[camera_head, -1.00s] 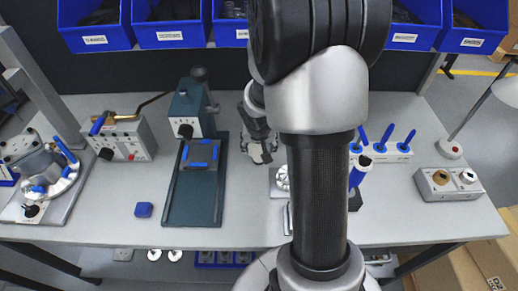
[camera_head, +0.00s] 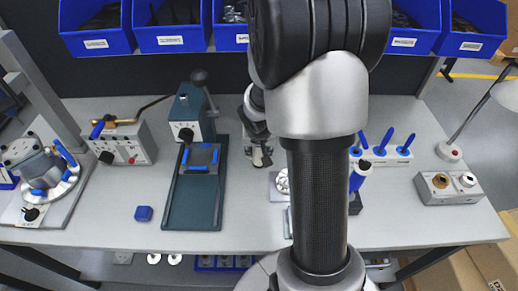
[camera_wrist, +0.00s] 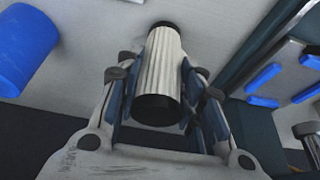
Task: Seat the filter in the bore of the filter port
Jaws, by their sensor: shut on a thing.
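My gripper (camera_wrist: 158,85) is shut on the filter (camera_wrist: 163,62), a white pleated cylinder with black end caps. The filter lies lengthwise between the two fingers in the wrist view, its near cap toward the palm. In the head view my gripper (camera_head: 260,156) hangs over the bench just right of the teal fixture, and the filter is too small to make out there. A round white part (camera_head: 282,181) sits on the bench in front of the gripper, partly hidden by my arm. I cannot tell whether it is the filter port; no bore shows clearly.
A teal press fixture (camera_head: 193,213) stands left of my gripper. Blue-handled tools in a rack (camera_head: 390,154) and a two-socket block (camera_head: 449,188) are right.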

